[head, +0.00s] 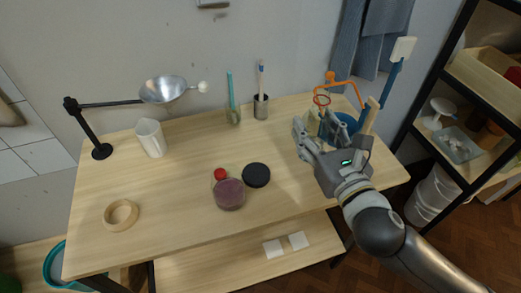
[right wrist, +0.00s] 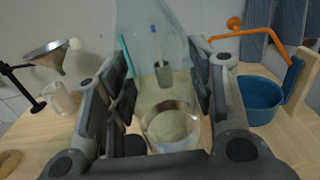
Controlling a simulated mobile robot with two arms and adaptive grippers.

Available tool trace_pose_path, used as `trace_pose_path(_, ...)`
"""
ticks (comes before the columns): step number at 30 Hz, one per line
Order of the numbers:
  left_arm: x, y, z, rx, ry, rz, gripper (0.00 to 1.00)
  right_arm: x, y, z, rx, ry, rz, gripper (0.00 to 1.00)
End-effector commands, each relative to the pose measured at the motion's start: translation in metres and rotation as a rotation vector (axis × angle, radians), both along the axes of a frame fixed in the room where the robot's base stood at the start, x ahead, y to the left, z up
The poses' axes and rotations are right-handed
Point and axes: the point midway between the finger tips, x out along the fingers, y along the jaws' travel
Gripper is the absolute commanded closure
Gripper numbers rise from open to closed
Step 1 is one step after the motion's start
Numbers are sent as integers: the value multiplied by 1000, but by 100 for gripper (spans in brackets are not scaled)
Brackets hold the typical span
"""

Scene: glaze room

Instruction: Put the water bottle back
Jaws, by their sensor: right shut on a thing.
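My right gripper (head: 316,132) is over the right part of the table, shut on a clear, pale-greenish bottle. In the right wrist view the see-through bottle (right wrist: 150,45) stands between the fingers. A round, cream-coloured glassy shape shows low between them; I cannot tell which part it is. Whether the bottle touches the table is hidden. My left gripper is not in view.
A blue bowl (head: 347,122) and orange hook (head: 345,80) are close by my right gripper. A purple-topped jar (head: 229,194), red cap (head: 220,174) and black disc (head: 256,175) are mid-table. The front right is clear.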

Motion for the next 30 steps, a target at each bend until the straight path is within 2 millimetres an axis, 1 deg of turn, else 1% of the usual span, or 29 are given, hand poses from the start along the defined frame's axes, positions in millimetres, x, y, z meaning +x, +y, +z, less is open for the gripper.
trace_pose_path(1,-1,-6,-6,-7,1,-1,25,2,7,3,-3,-9,29,79)
trace_pose_path(4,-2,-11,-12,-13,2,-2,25,3,20,7,-4,-9,86,79)
trace_pose_path(9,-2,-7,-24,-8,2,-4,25,3,39,9,-5,-8,178,79)
trace_pose_path(14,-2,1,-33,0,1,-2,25,3,48,7,-3,-5,238,79)
trace_pose_path(20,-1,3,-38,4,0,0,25,4,52,5,0,-2,270,79)
trace_pose_path(23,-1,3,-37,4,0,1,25,12,55,2,2,1,272,79)
trace_pose_path(26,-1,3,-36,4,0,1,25,26,62,-5,3,1,273,79)
trace_pose_path(30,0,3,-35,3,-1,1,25,51,73,-16,3,0,272,79)
